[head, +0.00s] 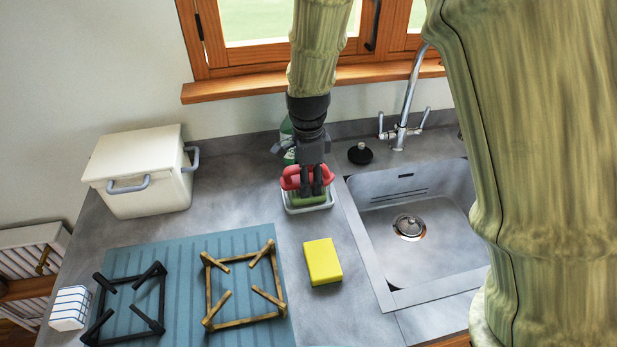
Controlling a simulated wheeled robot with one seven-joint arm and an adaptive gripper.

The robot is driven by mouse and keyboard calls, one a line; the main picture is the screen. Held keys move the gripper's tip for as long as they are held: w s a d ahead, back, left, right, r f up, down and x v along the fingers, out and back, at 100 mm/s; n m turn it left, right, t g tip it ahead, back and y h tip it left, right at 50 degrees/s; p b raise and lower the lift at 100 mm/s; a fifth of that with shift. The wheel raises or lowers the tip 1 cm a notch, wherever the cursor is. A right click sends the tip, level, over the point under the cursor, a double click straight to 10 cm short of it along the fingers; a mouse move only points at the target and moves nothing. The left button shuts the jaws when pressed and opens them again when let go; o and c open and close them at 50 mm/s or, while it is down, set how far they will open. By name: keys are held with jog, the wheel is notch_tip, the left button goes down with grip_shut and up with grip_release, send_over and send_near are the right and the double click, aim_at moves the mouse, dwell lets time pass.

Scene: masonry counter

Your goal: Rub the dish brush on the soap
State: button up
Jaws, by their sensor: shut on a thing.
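My gripper (311,190) points down near the back of the counter, left of the sink. It is shut on a red-handled thing, which I take to be the dish brush (289,182); its red loop shows on both sides of the fingers. Right below is a green block, seemingly the soap (306,201), in a pale dish (311,209). The brush is over the green block; whether they touch is hidden by the fingers and the view from above.
A yellow sponge (322,261) lies in front of the dish. A green bottle (287,135) stands behind my gripper. A sink (390,255) with a tap (402,128) and a black knobbed stopper (360,154) are right. A white bin (140,175) and blue mat (190,258) with two pan supports are left.

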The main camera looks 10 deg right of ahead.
jog(key=shift+r+p, duration=2.85)
jog(key=shift+r, duration=0.5)
